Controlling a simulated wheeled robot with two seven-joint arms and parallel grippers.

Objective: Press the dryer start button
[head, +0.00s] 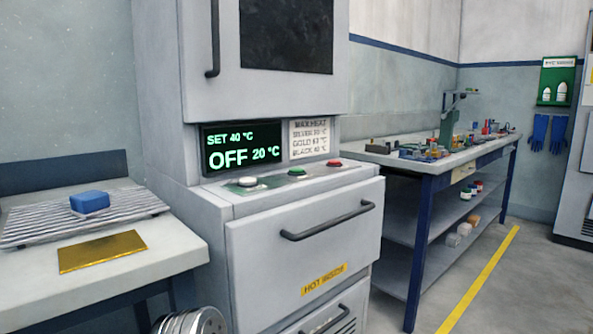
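The dryer (205,228) is a tall grey cabinet in the middle of the head view. Its dark display (242,147) reads "SET 40 °C" and "OFF 20 °C" in green. A placard (309,138) beside the display lists maximum heat for silver, gold and black. Neither of my grippers is in view.
A drawer handle (328,221) sticks out below the buttons, and an upper door handle (213,38) above. At left, a bench (185,238) holds a ribbed tray (30,231), a blue block (90,202) and a gold plate (101,250). A cluttered workbench (428,182) stands at right.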

